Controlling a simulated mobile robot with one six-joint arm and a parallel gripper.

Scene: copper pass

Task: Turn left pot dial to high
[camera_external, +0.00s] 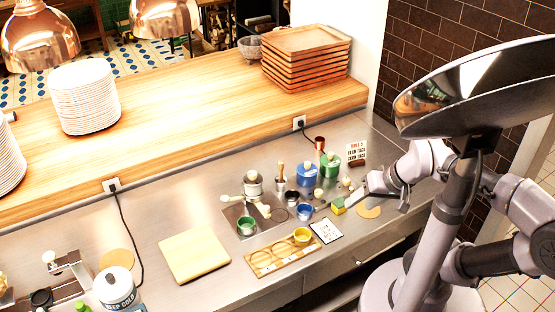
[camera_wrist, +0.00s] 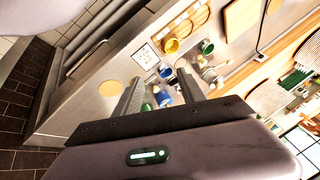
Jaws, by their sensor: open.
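My gripper (camera_external: 352,198) is open and empty over the right part of the steel counter. In the wrist view, its two fingers (camera_wrist: 160,88) stand apart, with pots and cups beyond them. A blue pot (camera_external: 306,175) stands left of a green pot (camera_external: 330,165), both with pale knobs on top. They show partly between the fingers in the wrist view, the blue pot (camera_wrist: 165,98) and the green pot (camera_wrist: 148,107). A steel pot (camera_external: 253,186) stands farther left. I cannot make out a dial or its setting on any pot.
A yellow-green sponge (camera_external: 338,206) lies just below my gripper. A blue cup (camera_external: 304,211), a green cup (camera_external: 246,226), a wooden cup rack (camera_external: 270,262) and a printed card (camera_external: 326,231) are near. A cutting board (camera_external: 195,255) lies left. Stacked trays (camera_external: 306,58) stand behind.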

